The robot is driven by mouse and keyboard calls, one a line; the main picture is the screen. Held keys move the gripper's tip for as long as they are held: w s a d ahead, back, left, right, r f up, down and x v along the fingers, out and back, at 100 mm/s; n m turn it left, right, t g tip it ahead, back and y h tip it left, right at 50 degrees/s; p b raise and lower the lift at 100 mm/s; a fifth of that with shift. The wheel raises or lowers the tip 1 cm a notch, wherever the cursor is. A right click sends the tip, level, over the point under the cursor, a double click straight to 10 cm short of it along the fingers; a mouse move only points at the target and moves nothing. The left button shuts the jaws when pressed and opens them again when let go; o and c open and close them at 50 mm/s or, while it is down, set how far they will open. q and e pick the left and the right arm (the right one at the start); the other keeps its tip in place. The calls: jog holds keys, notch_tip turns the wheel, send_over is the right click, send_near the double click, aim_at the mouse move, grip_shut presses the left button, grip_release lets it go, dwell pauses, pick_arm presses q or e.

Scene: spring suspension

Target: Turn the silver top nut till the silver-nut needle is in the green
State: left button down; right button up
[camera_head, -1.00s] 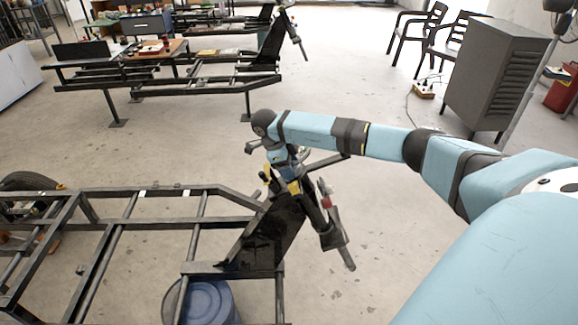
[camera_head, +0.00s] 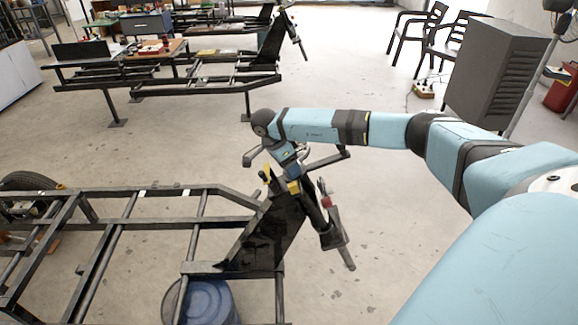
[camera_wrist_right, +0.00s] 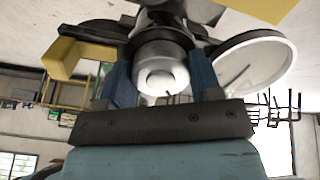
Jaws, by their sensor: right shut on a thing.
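My right gripper (camera_wrist_right: 162,80) is shut on the silver top nut (camera_wrist_right: 158,72), with one blue finger on each side of it in the right wrist view. The nut is a round silver piece with a smaller round end facing the camera. A white round dial (camera_wrist_right: 262,62) with a thin dark needle sits just right of the nut, seen at a slant; no green zone can be made out on it. In the head view my right gripper (camera_head: 293,174) is small at the top of the suspension post, and the nut is hidden there. My left gripper is not in view.
Yellow parts (camera_wrist_right: 64,58) sit close left of the fingers. A black frame (camera_head: 120,224) carries the post, with a dark plate (camera_head: 268,240) beside it. A blue drum (camera_head: 208,302) stands below. The floor right of the post is clear.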

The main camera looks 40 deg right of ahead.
jog(key=shift+n, duration=0.4)
jog(key=o, duration=0.9)
jog(key=shift+r, duration=0.1)
jog(key=v, duration=1.3)
jog(key=shift+w+a+r, duration=0.1)
jog(key=shift+r, duration=0.25)
